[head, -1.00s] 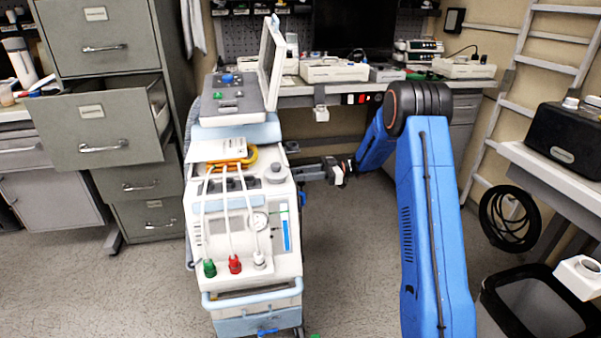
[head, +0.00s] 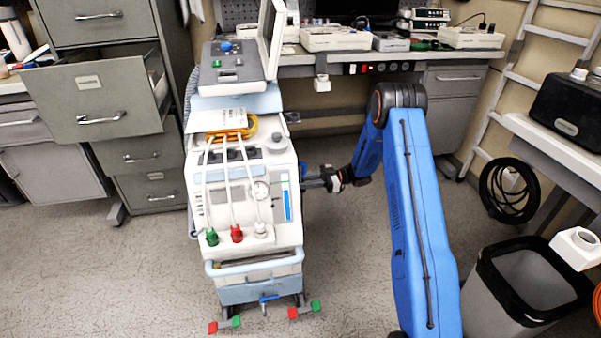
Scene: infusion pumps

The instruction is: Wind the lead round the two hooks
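A wheeled medical machine (head: 245,205) stands left of centre. A yellow lead (head: 251,127) lies looped on its top, partly under a white box. Three white hoses (head: 228,188) run down its front to green, red and white plugs. I cannot make out the two hooks, nor tell which lead is the task's one. My gripper (head: 308,182) is low at the machine's right side, pointing left at it. Its fingertips are small and close against the side panel, so I cannot tell whether they touch it, hold anything, or are open.
A filing cabinet (head: 95,110) with an open drawer stands left. A workbench (head: 400,62) with devices runs along the back. A black cable coil (head: 490,190) hangs at the right, above a bin (head: 488,290). Red and green pedals stick out at the machine's foot. Floor in front is clear.

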